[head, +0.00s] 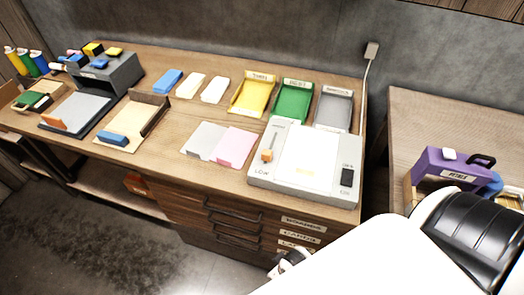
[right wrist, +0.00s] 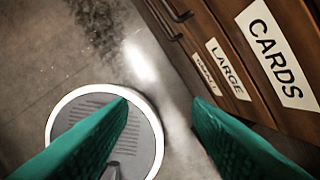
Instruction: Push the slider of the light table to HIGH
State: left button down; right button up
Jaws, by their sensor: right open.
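The light table (head: 262,178) is a pale grey box with a lit white panel (head: 308,158), on the right end of the workbench. Its slider (head: 267,155) has an orange knob at the lower end of a slot, by the LOW label. The slot runs up toward the back edge. My right gripper (right wrist: 160,103) has two green fingers, apart and empty, over the floor in front of the drawers, below the bench top. In the head view my white right arm fills the lower right and its fingers cannot be made out. My left gripper is not in view.
A black switch (head: 347,177) is on the light table's right side. Yellow (head: 238,112), green (head: 280,118) and grey (head: 321,122) trays stand behind it. Grey and pink sheets (head: 232,146) lie left. Labelled drawers (right wrist: 228,45) are below. A purple carrier (head: 432,164) stands on the right table.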

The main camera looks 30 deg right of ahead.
jog(key=w+d+r+m, duration=0.2)
jog(key=w+r, duration=0.1)
jog(key=r, duration=0.3)
jog(key=w+d+r+m, duration=0.1)
jog(key=w+r+m, duration=0.15)
jog(key=r, duration=0.45)
jog(key=m+t+y, duration=0.2)
jog(key=m+y, duration=0.1)
jog(key=m, duration=1.3)
send_near(267, 152)
jog(key=s+f, duration=0.3)
jog(key=s+a+f, duration=0.1)
jog(key=s+f, duration=0.2)
jog(key=s, duration=0.1)
jog(key=shift+s+a+f+b, duration=0.1)
jog(key=shift+a+f+b, duration=0.15)
jog(key=shift+f+b, duration=0.1)
jog(key=w+d+r+m+t+y, duration=0.2)
jog(key=w+d+r+m+y, duration=0.25)
jog(key=m, duration=0.45)
jog(key=shift+h, duration=0.95)
jog(key=x, duration=0.7)
jog(key=w+r+x, duration=0.1)
jog(key=x, duration=0.3)
jog(key=shift+a+r, duration=0.1)
jog(key=shift+a, duration=0.25)
jog(key=shift+c, duration=0.4)
grip_shut()
